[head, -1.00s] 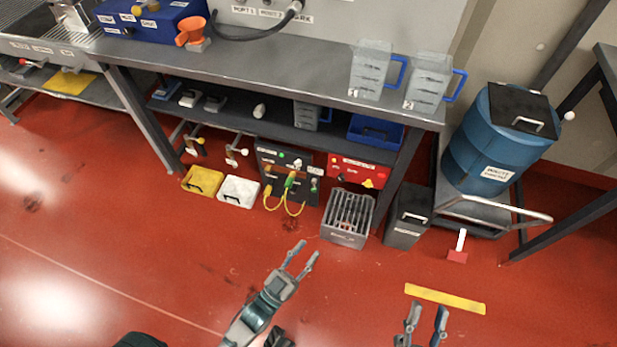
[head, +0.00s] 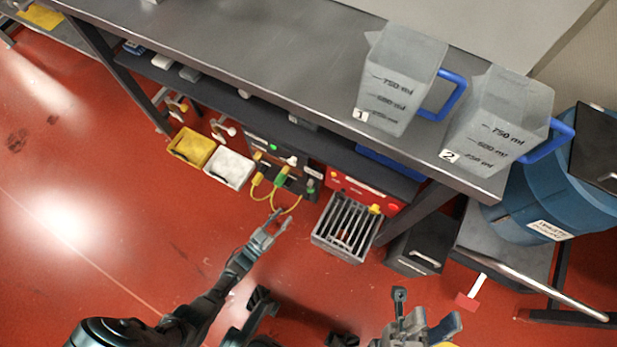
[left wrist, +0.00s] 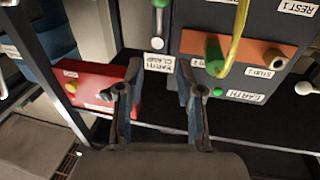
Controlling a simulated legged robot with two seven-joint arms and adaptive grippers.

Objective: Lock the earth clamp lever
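The dark battery box (head: 285,178) stands under the bench, with yellow cables looping from its front. In the left wrist view a label reading EARTH CLAMP (left wrist: 159,56) shows just beyond my fingers. A grey post with a green end (left wrist: 160,12) stands by that label; I cannot tell whether its lever is locked. A white ball knob (left wrist: 304,88) sticks out at the right. My left gripper (head: 276,226) is open and empty in front of the box; its spread fingers show in the wrist view (left wrist: 160,88). My right gripper (head: 425,314) is open and empty over the floor.
A red box (head: 362,190) and a slotted grey crate (head: 318,238) stand right of the battery box. Yellow (head: 190,147) and white (head: 229,166) bins lie left. The bench top (head: 290,62) overhangs. The red floor at left is clear.

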